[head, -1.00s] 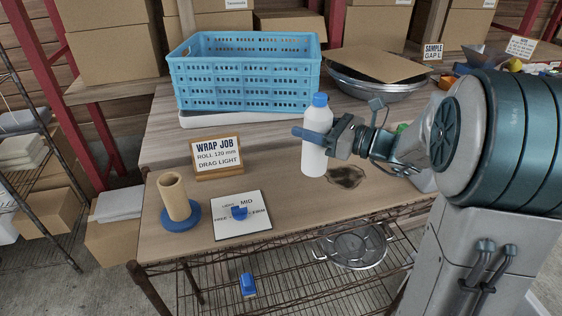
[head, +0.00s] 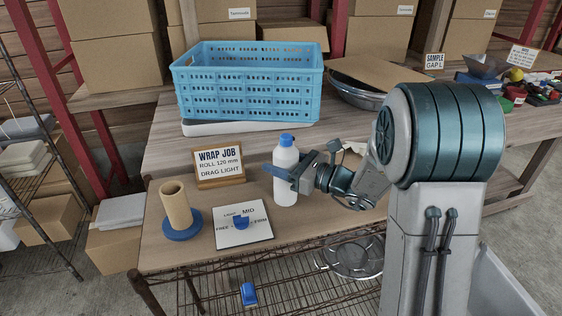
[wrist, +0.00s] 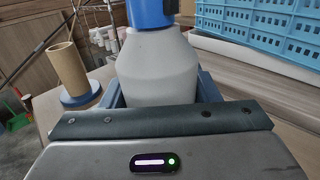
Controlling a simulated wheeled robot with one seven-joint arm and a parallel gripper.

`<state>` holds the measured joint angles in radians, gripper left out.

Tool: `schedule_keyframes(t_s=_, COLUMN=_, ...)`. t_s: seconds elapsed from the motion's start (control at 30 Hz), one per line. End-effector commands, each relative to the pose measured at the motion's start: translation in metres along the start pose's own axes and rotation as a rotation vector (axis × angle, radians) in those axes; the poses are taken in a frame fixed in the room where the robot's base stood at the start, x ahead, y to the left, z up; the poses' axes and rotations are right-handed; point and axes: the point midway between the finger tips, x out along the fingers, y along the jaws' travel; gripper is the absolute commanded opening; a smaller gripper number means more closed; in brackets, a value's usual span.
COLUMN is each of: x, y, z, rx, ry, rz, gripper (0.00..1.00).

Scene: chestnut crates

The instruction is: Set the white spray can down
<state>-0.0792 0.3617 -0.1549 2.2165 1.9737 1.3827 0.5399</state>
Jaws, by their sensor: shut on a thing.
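The white spray can (head: 286,198) is a white bottle with a blue cap, upright above or on the front part of the wooden table (head: 190,255). My gripper (head: 288,174) is shut around its upper body. The can also fills the middle of the wrist view (wrist: 158,72), between the two blue fingers. I cannot tell whether its base touches the table.
Left of the can are a WRAP JOB sign (head: 219,167), a cardboard tube on a blue base (head: 177,206) and a white dial card (head: 243,232). A blue crate (head: 250,90) stands behind. Bare table lies between the card and the can.

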Motion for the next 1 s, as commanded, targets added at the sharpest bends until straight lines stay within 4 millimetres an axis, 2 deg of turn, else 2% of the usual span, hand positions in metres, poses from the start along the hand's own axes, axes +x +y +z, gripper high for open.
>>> schedule_keyframes(t_s=0.17, x=0.0, y=0.0, z=-0.003, rx=-0.001, ry=-0.002, rz=0.0, gripper=0.16)
schedule_keyframes(t_s=0.2, x=0.0, y=0.0, z=-0.003, rx=0.0, ry=0.0, rz=0.0, gripper=0.61)
schedule_keyframes(t_s=0.27, x=0.0, y=0.0, z=-0.003, rx=0.0, ry=0.0, rz=0.0, gripper=0.77)
schedule_keyframes(t_s=0.67, x=-0.001, y=0.0, z=0.002, rx=0.0, ry=0.0, rz=0.0, gripper=0.77)
schedule_keyframes(t_s=0.77, x=-0.018, y=-0.002, z=-0.001, rx=-0.001, ry=0.0, rz=-0.004, gripper=0.77)
schedule_keyframes(t_s=1.0, x=-0.071, y=-0.002, z=-0.001, rx=0.0, ry=0.0, rz=-0.006, gripper=0.77)
